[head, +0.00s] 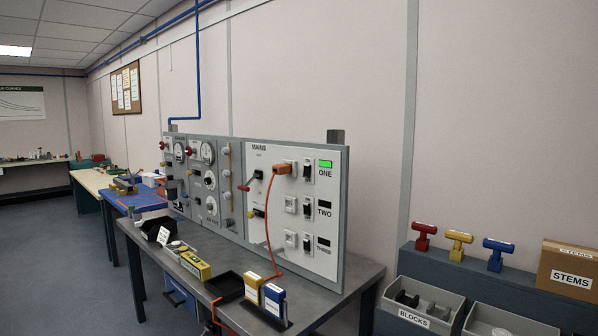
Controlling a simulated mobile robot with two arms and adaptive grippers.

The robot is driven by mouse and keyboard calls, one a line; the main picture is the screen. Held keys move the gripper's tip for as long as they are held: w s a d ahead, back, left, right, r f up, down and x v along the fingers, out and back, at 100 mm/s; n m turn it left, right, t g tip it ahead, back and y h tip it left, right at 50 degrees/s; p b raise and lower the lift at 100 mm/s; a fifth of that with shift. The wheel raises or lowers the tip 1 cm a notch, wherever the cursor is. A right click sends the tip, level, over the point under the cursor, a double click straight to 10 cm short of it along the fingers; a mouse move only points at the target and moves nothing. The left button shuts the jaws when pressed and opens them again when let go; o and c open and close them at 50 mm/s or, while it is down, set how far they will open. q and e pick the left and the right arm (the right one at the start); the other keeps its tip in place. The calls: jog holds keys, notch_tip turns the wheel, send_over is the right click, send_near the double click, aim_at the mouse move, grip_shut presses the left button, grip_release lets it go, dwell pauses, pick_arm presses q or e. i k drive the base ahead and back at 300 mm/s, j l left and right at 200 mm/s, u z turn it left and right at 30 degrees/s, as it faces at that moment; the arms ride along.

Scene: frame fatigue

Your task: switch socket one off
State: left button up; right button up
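The panel with the MAINS section (257,200) stands upright at the back of a grey bench. Socket one (284,169) is in its top row, with an orange plug in it and an orange cable (267,235) hanging down. Beside the plug is the black rocker switch of socket one (307,170). To the right of that, the indicator by the label ONE (326,163) is lit green. The indicators at TWO (324,204) and THREE (323,242) are dark. Neither of my grippers is in view.
The grey bench (335,290) carries a yellow device (195,265), a black tray (225,285), and a yellow and a blue box (274,300) at its front. At right, a dark shelf holds bins, coloured T-handles (459,245) and a STEMS box (570,270). Open floor lies at left.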

aim_at(306, 167)
jog(key=i+j, duration=0.65)
jog(key=i+j+u, duration=0.15)
jog(key=i+j, duration=0.5)
jog(key=i, duration=0.1)
